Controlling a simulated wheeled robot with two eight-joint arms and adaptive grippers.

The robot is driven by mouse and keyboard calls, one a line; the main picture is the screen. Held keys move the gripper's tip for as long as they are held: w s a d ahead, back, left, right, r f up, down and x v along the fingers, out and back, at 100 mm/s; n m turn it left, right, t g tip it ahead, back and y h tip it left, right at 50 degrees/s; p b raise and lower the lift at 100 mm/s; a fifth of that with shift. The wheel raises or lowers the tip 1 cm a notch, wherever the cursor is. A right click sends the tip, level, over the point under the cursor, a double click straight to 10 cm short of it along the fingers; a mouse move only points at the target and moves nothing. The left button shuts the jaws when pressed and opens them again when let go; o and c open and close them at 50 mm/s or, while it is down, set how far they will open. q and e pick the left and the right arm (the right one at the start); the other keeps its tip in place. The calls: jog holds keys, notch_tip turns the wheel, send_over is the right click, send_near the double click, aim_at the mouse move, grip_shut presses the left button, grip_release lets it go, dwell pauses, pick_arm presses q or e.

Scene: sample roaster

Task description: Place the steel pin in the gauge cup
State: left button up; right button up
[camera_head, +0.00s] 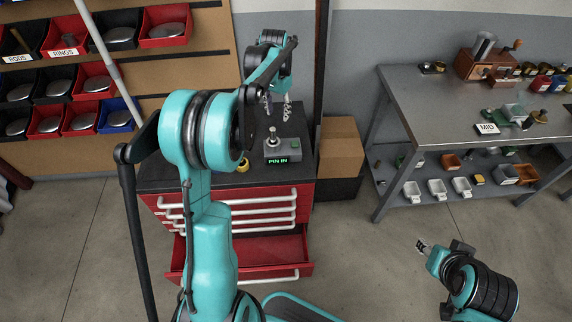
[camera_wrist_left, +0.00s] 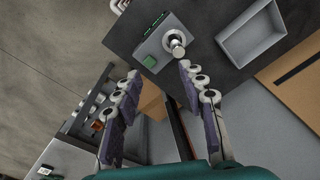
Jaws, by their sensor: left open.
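The gauge (camera_head: 284,153) is a small grey box on the dark cabinet top, with a green display reading "PIN IN" and a green button. It also shows in the left wrist view (camera_wrist_left: 149,47). The steel pin (camera_head: 272,134) stands upright in the round cup on the gauge; its shiny top (camera_wrist_left: 178,49) shows in the left wrist view. The cup is mostly hidden under the pin there. My left gripper (camera_head: 277,110) is open and empty, above and behind the pin, apart from it; its spread fingers (camera_wrist_left: 157,80) show in the wrist view. My right gripper (camera_head: 421,246) is low at right, far from the gauge.
A grey open tray (camera_wrist_left: 252,38) lies on the cabinet top near the gauge. The red cabinet (camera_head: 170,207) has a lower drawer (camera_head: 290,252) pulled out. A metal workbench (camera_head: 440,100) is further right; bins line the left wall.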

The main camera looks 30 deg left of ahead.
pick_arm(q)
jog(key=s+d+r+t, duration=0.2)
jog(key=s+d+r, duration=0.1)
jog(key=s+d, duration=0.5)
jog(key=s+d+r+t, duration=0.2)
jog(key=s+d+r, duration=0.3)
jog(key=s, duration=0.5)
jog(key=s+d+f+t, duration=0.2)
jog(key=s+d+f, duration=0.3)
jog(key=s, duration=0.3)
jog(key=shift+s+f, duration=0.25)
jog(key=shift+s, duration=0.05)
